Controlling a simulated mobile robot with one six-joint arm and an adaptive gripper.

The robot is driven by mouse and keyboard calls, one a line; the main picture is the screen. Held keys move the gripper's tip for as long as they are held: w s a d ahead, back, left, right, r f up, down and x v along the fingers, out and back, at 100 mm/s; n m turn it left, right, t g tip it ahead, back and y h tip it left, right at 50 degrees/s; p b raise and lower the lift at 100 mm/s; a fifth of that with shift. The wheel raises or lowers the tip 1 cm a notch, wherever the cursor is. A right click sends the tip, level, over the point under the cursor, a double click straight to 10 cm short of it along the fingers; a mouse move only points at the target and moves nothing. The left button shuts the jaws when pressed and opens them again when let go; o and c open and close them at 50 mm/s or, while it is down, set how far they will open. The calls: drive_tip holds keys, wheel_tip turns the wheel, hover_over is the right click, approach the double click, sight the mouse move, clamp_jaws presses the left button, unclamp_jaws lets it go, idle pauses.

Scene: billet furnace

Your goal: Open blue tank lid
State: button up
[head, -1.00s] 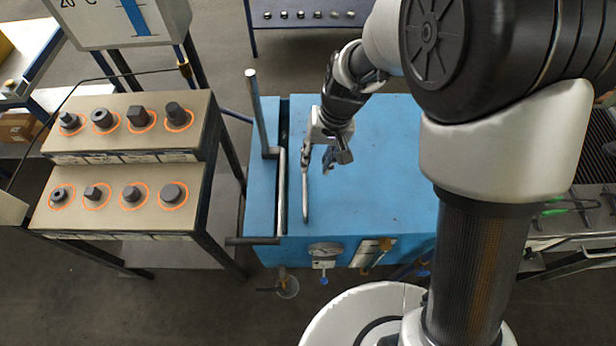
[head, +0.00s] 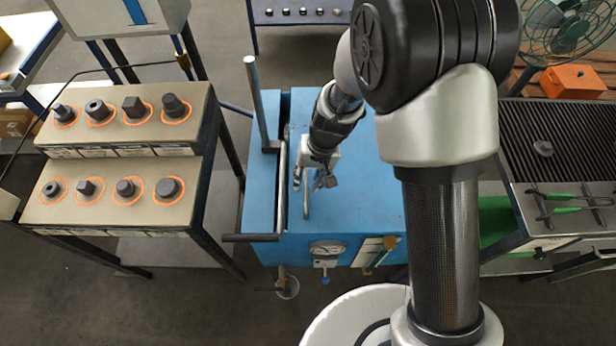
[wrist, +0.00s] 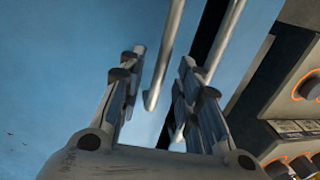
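The blue tank (head: 262,215) stands in the middle of the head view. Its wide blue lid (head: 365,200) lies flat, with a dark gap along its left side. A grey bar handle (head: 306,205) runs front to back near the lid's left edge. It also shows in the wrist view (wrist: 164,62), lined up between my finger pairs. My gripper (head: 313,183) is low over the lid at this handle, and its fingers are apart in the wrist view (wrist: 163,56). I cannot tell whether the handle is within the fingers or just beyond them. My gripper hides part of the handle.
A second grey bar (head: 282,185) runs alongside the gap, close left of the handle, and an upright post (head: 256,100) rises behind it. A stepped stand (head: 120,205) with several dark pieces is left. A grated table (head: 560,150) with green-handled tongs (head: 565,205) is right.

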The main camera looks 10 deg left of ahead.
drive_tip(key=shift+c, duration=0.5)
clamp_jaws()
